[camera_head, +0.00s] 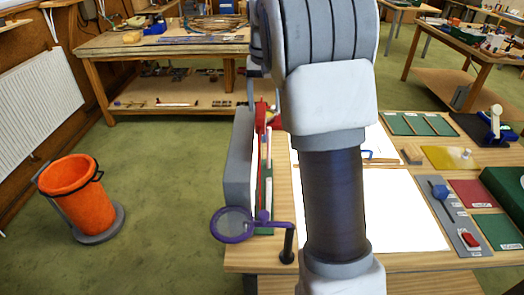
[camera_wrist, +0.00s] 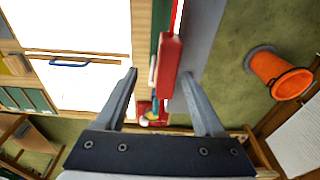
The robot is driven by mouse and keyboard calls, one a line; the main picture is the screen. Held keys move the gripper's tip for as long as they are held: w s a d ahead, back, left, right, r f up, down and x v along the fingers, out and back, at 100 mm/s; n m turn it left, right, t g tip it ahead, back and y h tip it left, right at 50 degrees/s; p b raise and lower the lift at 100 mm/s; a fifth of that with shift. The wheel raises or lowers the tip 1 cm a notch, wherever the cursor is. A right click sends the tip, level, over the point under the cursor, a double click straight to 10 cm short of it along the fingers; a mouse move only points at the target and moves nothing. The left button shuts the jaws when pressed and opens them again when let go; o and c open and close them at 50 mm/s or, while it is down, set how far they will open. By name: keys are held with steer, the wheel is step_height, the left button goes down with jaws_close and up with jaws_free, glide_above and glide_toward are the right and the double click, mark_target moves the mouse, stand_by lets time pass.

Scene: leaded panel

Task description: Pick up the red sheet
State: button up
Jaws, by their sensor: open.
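An upright red piece (camera_head: 261,118) stands at the table's left edge, beside a grey slab (camera_head: 238,160). In the wrist view a long, narrow red piece (camera_wrist: 170,65) runs alongside the grey slab (camera_wrist: 203,30) and a green strip (camera_wrist: 154,40). I cannot tell whether this is the sheet's edge or a holder. A flat dark-red panel (camera_head: 471,194) with a small label lies at the table's right. My gripper (camera_wrist: 159,74) is open, its fingers apart on either side of the red piece in the picture; contact does not show. My arm hides the gripper in the head view.
A white board (camera_head: 400,210) covers the table's middle. A purple-rimmed magnifier (camera_head: 233,224) juts out at the front left. A grey strip with a red button (camera_head: 470,240) lies at the right. An orange bin (camera_head: 72,190) stands on the open floor at left.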

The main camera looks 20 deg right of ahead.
steer(key=f, duration=0.2)
steer(key=w+f, duration=0.1)
steer(key=f, duration=0.4)
steer(key=shift+w+f+p, duration=0.15)
steer(key=shift+p, duration=0.25)
